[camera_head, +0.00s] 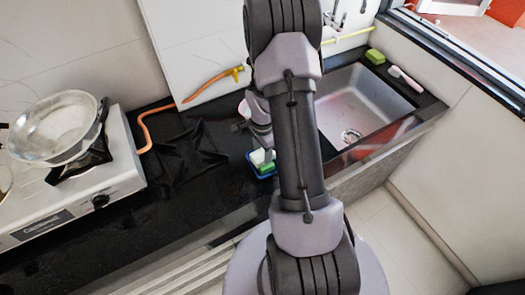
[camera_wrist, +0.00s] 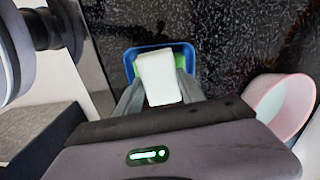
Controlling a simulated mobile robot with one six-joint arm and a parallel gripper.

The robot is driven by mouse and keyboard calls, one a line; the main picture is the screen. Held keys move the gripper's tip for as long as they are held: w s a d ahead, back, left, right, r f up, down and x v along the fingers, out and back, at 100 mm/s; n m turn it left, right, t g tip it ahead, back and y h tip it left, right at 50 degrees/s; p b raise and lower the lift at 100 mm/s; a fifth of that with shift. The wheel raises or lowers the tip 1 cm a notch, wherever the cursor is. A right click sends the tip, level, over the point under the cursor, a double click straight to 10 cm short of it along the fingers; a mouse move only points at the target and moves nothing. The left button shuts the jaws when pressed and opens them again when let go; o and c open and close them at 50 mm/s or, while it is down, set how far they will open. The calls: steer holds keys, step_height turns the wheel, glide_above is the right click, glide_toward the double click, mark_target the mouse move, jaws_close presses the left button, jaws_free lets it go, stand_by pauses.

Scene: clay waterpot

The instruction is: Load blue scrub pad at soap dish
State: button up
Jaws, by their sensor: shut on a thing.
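My gripper (camera_wrist: 160,88) is shut on a pale, nearly white block (camera_wrist: 158,72), which I take to be the scrub pad, though it does not look blue. A small blue tray (camera_wrist: 131,62), likely the soap dish, lies under the block, with green showing inside it. In the head view the white block (camera_head: 257,157) is at or just above the blue tray (camera_head: 266,175), with a green piece (camera_head: 268,167) beside or beneath it. Whether the block touches the tray or the green piece I cannot tell. My arm hides much of the gripper in the head view.
A pink-rimmed bowl (camera_wrist: 287,102) stands close to the right of my gripper in the wrist view. The sink (camera_head: 360,105) is to the right, with a green sponge (camera_head: 375,56) and a brush (camera_head: 405,78) behind it. A stove (camera_head: 75,185) with a pan is left.

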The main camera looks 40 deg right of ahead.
mark_target(262, 154)
step_height(262, 154, up, 7)
steer(key=p, duration=0.3)
steer(key=shift+f+p, duration=0.15)
steer(key=shift+p, duration=0.2)
steer(key=shift+f, duration=0.1)
